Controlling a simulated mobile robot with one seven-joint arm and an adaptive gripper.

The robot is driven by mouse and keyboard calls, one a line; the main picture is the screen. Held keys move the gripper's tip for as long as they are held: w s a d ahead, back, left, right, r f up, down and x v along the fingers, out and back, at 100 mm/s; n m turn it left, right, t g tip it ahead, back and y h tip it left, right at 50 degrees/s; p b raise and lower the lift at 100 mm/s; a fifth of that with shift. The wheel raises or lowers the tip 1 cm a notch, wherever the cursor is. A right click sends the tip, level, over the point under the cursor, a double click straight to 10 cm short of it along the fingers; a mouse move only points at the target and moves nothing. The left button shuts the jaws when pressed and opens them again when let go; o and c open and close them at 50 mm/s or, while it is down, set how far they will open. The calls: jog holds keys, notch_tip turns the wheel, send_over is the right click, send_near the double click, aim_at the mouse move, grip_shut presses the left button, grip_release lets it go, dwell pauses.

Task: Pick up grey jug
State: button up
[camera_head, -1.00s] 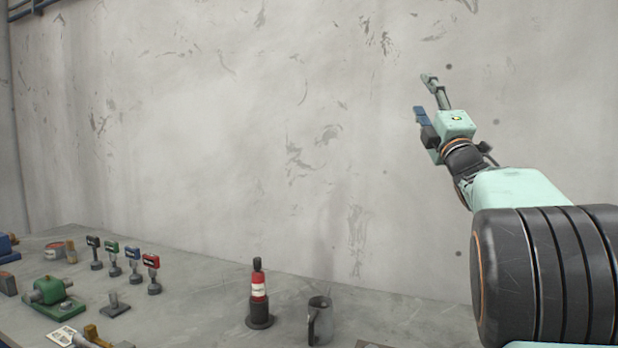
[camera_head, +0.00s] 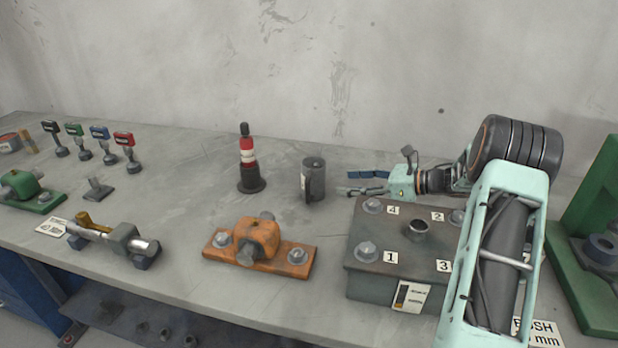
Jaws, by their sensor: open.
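The grey jug (camera_head: 314,178) stands upright on the grey workbench, near the wall and right of centre. It is a dark grey cylinder with its handle toward the camera. My gripper (camera_head: 350,183) is to the right of the jug, with its fingers spread and pointing left at it. The fingertips are a short distance from the jug's right side, and nothing is between them. I cannot tell the exact depth between the fingers and the jug.
A black cone-like bottle with red and white bands (camera_head: 248,160) stands left of the jug. An orange clamp block (camera_head: 258,240) lies in front. A grey numbered block with bolts (camera_head: 385,275) sits under my arm. A green fixture (camera_head: 590,240) stands far right. Bare bench lies around the jug.

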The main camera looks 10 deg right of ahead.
aim_at(325, 181)
jog(key=p+x, duration=0.1)
jog(key=x, duration=0.9)
jog(key=shift+w+a+r+p, duration=0.1)
jog(key=shift+a+p, duration=0.1)
jog(key=shift+p, duration=0.15)
jog(key=shift+r, duration=0.1)
jog(key=c, duration=1.2)
